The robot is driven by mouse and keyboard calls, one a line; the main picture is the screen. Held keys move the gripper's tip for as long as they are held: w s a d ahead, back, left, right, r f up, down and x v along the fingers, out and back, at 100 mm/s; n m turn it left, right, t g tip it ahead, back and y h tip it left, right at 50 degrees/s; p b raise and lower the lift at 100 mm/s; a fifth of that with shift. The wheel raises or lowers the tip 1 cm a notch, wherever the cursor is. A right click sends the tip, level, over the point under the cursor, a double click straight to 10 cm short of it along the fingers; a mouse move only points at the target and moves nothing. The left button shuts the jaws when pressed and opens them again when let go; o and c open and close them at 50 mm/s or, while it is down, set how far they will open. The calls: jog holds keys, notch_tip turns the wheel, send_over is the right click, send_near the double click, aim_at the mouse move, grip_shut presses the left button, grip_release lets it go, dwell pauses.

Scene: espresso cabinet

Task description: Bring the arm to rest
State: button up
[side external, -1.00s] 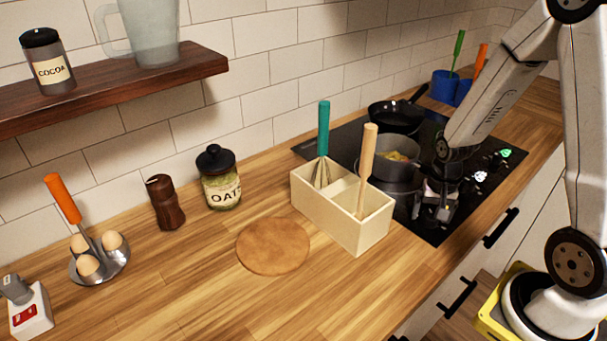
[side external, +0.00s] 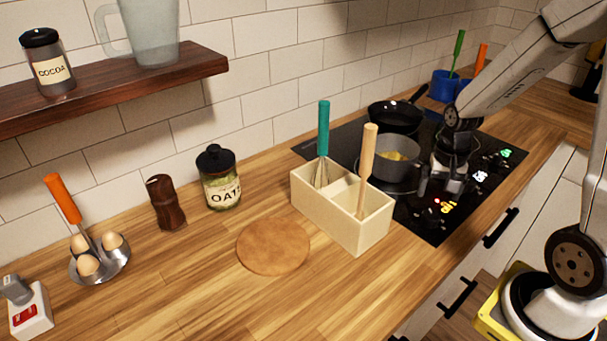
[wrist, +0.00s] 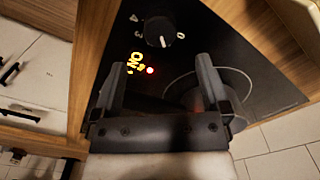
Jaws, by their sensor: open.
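My gripper (side external: 445,182) is over the right front part of the black stove (side external: 425,222), fingers pointing down. In the wrist view my gripper (wrist: 170,65) is open, with nothing between its two fingers. Beyond the fingertips is a control knob (wrist: 158,31), with a lit yellow "ON" sign (wrist: 133,62) and a red light beside it.
A grey pot (side external: 398,160) with yellowish food stands left of my gripper, and a black pan (side external: 395,117) stands behind it. A cream utensil box (side external: 340,222) holds a teal-handled whisk and a wooden-handled tool. Open counter lies around the round brown board (side external: 273,246).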

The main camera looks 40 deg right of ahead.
jog(key=shift+r, duration=0.45)
jog(key=shift+w+a+r+n, duration=0.1)
jog(key=shift+a+n, duration=0.2)
jog(key=shift+a, duration=0.2)
jog(key=a+n+t, duration=0.2)
jog(key=a+n, duration=0.7)
jog(key=a, duration=0.3)
jog(key=shift+w+a+n+t, duration=0.2)
jog(key=shift+w+n+t, duration=0.05)
jog(key=shift+n+t, duration=0.05)
dwell(5.6)
